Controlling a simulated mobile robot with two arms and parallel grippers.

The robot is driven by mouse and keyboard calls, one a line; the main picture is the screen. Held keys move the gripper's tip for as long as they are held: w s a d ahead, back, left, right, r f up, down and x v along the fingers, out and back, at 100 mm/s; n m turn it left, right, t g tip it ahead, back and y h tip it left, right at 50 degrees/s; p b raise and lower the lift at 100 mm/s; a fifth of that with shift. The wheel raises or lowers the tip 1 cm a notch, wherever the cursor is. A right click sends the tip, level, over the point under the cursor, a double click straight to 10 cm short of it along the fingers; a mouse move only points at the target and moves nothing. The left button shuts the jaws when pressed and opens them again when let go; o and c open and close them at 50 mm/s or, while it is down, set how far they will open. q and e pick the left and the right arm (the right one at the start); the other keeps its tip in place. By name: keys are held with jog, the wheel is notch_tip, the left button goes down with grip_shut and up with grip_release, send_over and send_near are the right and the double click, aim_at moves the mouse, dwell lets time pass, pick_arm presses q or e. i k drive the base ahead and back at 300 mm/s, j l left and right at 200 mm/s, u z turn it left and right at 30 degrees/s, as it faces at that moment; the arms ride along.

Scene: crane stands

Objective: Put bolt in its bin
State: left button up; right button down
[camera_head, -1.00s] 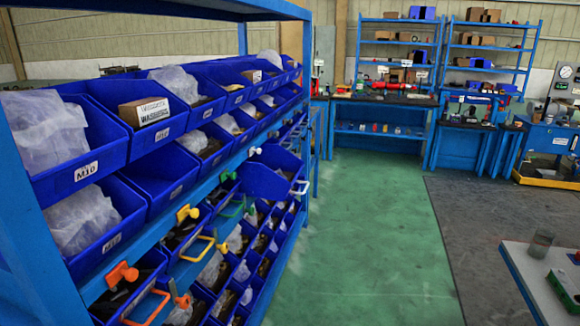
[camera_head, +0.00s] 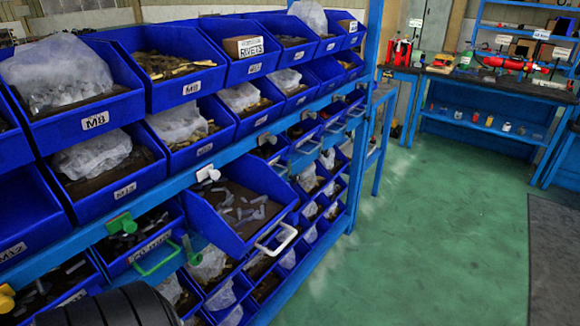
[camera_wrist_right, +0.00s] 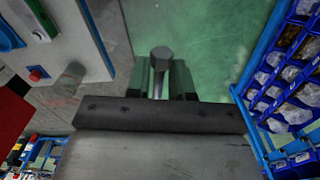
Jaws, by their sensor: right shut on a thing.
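In the right wrist view my right gripper (camera_wrist_right: 160,82) is shut on a grey bolt (camera_wrist_right: 161,58). The bolt's hexagonal head sticks out past the fingertips, and its lower part is hidden between them. The gripper is over the green floor, apart from the bins. In the head view a pulled-out blue bin (camera_head: 240,245) with a white handle (camera_head: 276,239) juts from the lower rack row, with several grey pieces like bolts or screws inside. My left gripper is in neither view.
The blue rack (camera_head: 150,195) holds several bins, including M8 and rivets (camera_head: 249,46). Lower drawers have coloured handles, one green (camera_head: 156,257). Green floor (camera_head: 430,230) is clear at right. A workbench (camera_head: 490,85) stands behind. In the wrist view a white-topped table (camera_wrist_right: 60,50) is at left.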

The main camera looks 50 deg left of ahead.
aim_at(241, 212)
jog(key=i, duration=2)
jog(key=i+u, duration=0.1)
jog(key=u, duration=0.35)
jog(key=i+u, duration=0.15)
jog(key=u, duration=0.25)
jog(key=i+l+u, duration=0.1)
jog(key=u, duration=0.35)
jog(key=l+u, duration=0.15)
jog(key=u, duration=2.5)
jog(key=l, duration=0.1)
